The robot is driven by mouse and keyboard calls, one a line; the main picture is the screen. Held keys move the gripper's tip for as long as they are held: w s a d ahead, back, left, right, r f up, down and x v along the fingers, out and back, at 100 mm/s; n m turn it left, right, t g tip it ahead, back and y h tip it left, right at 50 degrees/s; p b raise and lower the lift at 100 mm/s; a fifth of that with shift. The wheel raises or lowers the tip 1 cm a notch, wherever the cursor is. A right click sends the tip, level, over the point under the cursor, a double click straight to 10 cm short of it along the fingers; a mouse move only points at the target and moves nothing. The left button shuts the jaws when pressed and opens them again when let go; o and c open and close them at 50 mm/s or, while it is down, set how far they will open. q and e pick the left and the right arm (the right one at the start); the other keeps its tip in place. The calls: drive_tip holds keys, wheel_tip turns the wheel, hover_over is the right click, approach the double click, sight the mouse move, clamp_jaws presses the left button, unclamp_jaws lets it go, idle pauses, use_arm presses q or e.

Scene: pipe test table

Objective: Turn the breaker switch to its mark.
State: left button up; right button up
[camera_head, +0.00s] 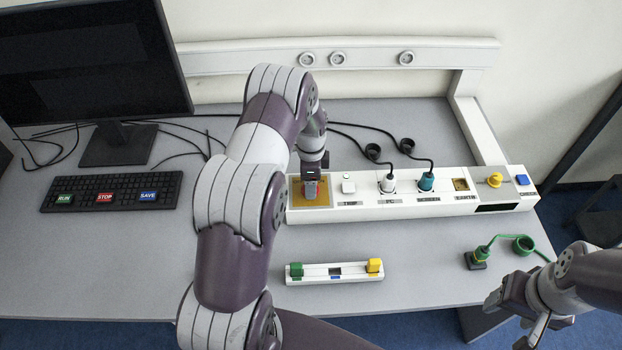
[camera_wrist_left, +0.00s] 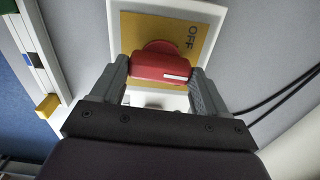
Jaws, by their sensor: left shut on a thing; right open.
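The breaker switch (camera_wrist_left: 160,66) is a red knob with a white line on its handle. It sits on a yellow plate (camera_wrist_left: 135,25) with the word OFF. In the left wrist view the white line lies toward the right end of the handle and OFF is above it. My left gripper (camera_head: 311,190) is over the plate at the left end of the white panel, and its fingers (camera_wrist_left: 160,85) are shut on the handle from both sides. It hides the switch in the head view. My right gripper (camera_head: 508,318) is open and empty at the lower right.
The white panel (camera_head: 400,213) carries plugs, a yellow knob (camera_head: 494,180) and a blue button (camera_head: 522,180). A small white strip (camera_head: 335,280) with green and yellow blocks lies in front. A green plug (camera_head: 478,257) with a cable lies right. A keyboard (camera_head: 110,191) and monitor (camera_head: 95,60) stand left.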

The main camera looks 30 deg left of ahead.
use_arm(q)
drive_tip(key=m, duration=0.4)
drive_tip(key=shift+m, duration=2.1)
drive_tip(key=shift+a+r, duration=0.1)
drive_tip(key=o, duration=1.1)
drive_tip(key=shift+c, duration=0.2)
wheel_tip(320, 180, up, 13)
drive_tip(key=b, duration=0.1)
drive_tip(key=shift+f+b, duration=0.2)
drive_tip(key=shift+b, duration=0.15)
